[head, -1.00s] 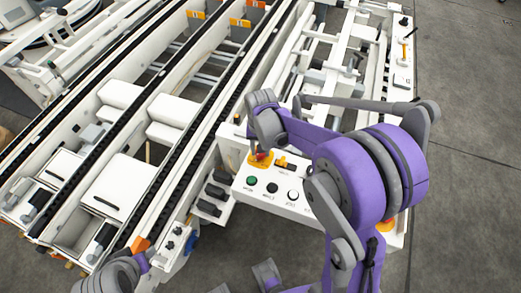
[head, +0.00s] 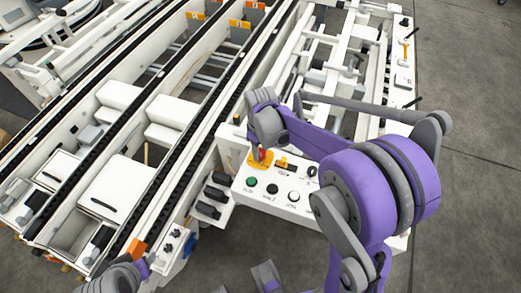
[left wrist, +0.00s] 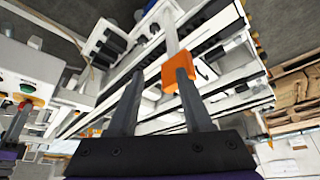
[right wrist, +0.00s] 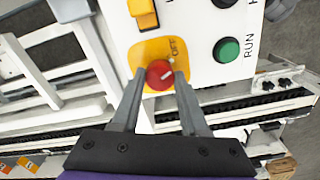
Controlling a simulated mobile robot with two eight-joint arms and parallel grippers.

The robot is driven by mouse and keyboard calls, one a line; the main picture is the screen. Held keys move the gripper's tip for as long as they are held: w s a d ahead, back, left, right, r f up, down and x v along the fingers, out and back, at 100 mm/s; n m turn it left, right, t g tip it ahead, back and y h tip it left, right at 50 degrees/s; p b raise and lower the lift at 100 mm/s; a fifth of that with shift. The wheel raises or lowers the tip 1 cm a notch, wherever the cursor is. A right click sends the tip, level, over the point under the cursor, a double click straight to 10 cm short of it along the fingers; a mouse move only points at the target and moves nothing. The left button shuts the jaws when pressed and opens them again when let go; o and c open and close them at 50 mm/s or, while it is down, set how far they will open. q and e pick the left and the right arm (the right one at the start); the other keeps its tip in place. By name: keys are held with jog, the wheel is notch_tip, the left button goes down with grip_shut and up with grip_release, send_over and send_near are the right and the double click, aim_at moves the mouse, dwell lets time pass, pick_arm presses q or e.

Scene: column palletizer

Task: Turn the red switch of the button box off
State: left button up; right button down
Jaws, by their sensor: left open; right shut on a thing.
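The button box (head: 277,199) is a white panel beside the conveyor. Its red switch (right wrist: 160,75) is a round knob on a yellow plate (right wrist: 141,52), with the word OFF printed beside it in the right wrist view. My right gripper (right wrist: 158,82) is shut on the red switch, one finger on each side. The switch also shows in the left wrist view (left wrist: 25,104). In the head view my right gripper (head: 262,149) partly covers the switch. My left gripper (left wrist: 158,80) is open, its fingers near an orange part (left wrist: 172,72) at the conveyor.
Green (head: 251,182), black (head: 272,188) and white (head: 293,196) buttons sit on the same panel, with a yellow switch (right wrist: 144,12) next to the red one. Conveyor rails (head: 205,122) run close on the left. Open floor (head: 465,200) lies to the right.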

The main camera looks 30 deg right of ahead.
aim_at(261, 153)
jog(key=shift+n, duration=1.7)
jog(key=shift+c, duration=2.1)
grip_release()
notch_tip(261, 153, up, 11)
jog(key=shift+p, duration=0.45)
jog(key=s+a+m+t+p, duration=0.2)
jog(key=s+a+m, duration=0.1)
jog(key=s, duration=0.5)
jog(key=s+a+r+m+t+p, duration=0.1)
jog(key=s+a+m+t+p, duration=0.2)
jog(key=s, duration=0.4)
jog(key=shift+s+a+m, duration=0.2)
jog(key=shift+s+m, duration=0.15)
jog(key=shift+m, duration=0.55)
